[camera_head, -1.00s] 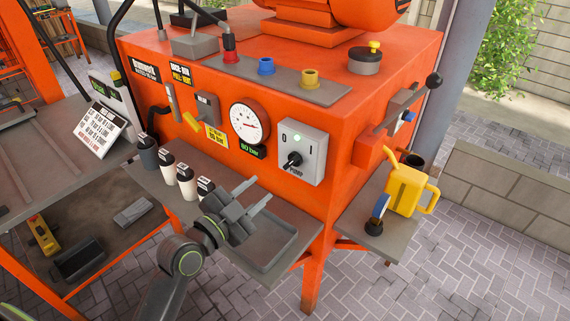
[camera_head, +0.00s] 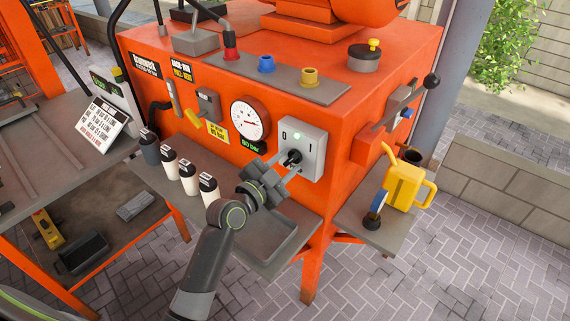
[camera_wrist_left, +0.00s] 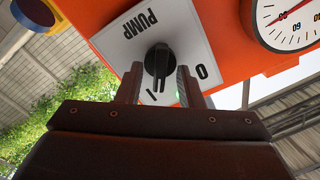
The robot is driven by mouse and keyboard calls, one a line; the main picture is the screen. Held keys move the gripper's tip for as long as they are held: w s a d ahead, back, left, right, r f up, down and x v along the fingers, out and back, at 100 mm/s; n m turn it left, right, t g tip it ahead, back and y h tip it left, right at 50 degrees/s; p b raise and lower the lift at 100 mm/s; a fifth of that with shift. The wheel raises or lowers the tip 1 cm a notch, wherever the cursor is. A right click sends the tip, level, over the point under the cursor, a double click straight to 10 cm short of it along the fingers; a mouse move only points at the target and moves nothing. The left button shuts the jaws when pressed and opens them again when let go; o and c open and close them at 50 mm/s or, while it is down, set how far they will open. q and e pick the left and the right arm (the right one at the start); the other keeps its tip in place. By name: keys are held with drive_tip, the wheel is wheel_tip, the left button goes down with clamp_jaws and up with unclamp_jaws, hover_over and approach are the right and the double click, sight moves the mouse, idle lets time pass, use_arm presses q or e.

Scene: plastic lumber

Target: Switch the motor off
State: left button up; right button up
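The motor switch is a black rotary knob (camera_head: 293,156) on a grey panel (camera_head: 314,152) marked PUMP, on the front of the orange machine. In the left wrist view the knob (camera_wrist_left: 158,62) points toward the I mark, with the 0 mark to its right. A small green lamp on the panel appears lit. My left gripper (camera_head: 282,166) is at the panel, open. In the left wrist view its fingers (camera_wrist_left: 160,86) stand on both sides of the knob's handle, with gaps visible. Contact cannot be told. My right gripper is not in view.
A pressure gauge (camera_head: 249,121) is left of the panel. Several white and dark bottles (camera_head: 189,178) stand on the shelf left of my arm. A grey tray (camera_head: 268,240) lies below. A yellow can (camera_head: 405,185) stands on the right shelf.

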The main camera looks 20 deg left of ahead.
use_arm(q)
clamp_jaws()
drive_tip(key=shift+n, duration=0.3)
drive_tip(key=n, duration=0.2)
drive_tip(key=shift+n, duration=0.3)
drive_tip(key=n+p, duration=0.1)
drive_tip(key=n, duration=0.2)
drive_tip(key=shift+n, duration=0.3)
drive_tip(key=n+p, duration=0.1)
drive_tip(key=n, duration=0.3)
drive_tip(key=shift+a, duration=0.1)
drive_tip(key=shift+n+p, duration=0.45)
drive_tip(key=shift+n, duration=1.15)
